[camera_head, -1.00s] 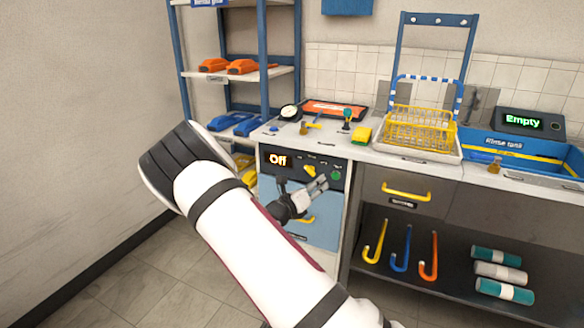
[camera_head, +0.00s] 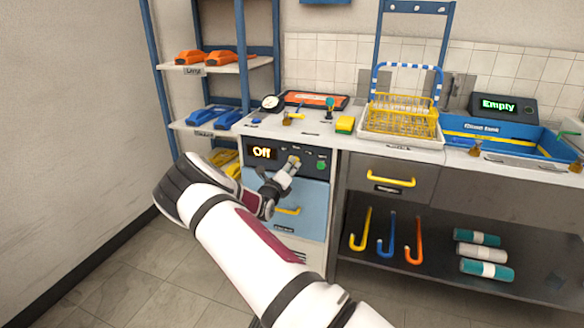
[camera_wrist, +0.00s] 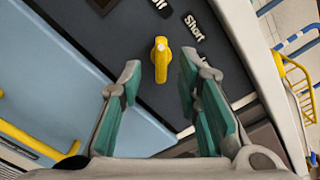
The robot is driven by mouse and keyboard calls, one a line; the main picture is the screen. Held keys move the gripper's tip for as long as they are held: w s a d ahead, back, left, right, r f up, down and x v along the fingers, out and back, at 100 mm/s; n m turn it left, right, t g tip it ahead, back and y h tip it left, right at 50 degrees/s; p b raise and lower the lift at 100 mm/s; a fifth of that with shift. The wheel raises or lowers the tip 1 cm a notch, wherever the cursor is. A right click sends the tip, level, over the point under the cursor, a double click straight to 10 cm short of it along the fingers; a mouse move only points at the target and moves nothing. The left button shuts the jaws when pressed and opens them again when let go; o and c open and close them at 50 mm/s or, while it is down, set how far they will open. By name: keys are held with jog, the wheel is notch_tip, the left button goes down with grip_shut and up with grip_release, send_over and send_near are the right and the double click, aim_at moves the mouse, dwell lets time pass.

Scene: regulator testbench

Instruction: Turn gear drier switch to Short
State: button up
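The gear drier's dark control panel (camera_head: 278,165) has a lit display (camera_head: 262,152) reading "Off". Its yellow switch knob (camera_wrist: 160,60) shows clearly in the wrist view, pointing roughly along the picture's vertical. A "Short" label (camera_wrist: 194,27) lies to its upper right, and a partly cut-off label (camera_wrist: 158,4) lies above it. In the head view, my gripper (camera_head: 294,163) largely covers the knob. In the wrist view, my gripper (camera_wrist: 160,66) is open, with one finger on each side of the knob and gaps between. I cannot tell the remaining depth.
A green button (camera_head: 321,165) sits right of the knob on the panel. A blue drawer front with a yellow handle (camera_head: 287,210) is below. The counter above holds a yellow sponge (camera_head: 345,124) and a yellow wire basket (camera_head: 402,118).

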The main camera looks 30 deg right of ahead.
jog(key=shift+b+x, duration=0.35)
jog(key=shift+x, duration=1.4)
grip_shut()
jog(key=shift+m+p, duration=0.35)
jog(key=shift+m, duration=0.05)
jog(key=shift+m+p, duration=2.75)
jog(key=shift+m, duration=1.75)
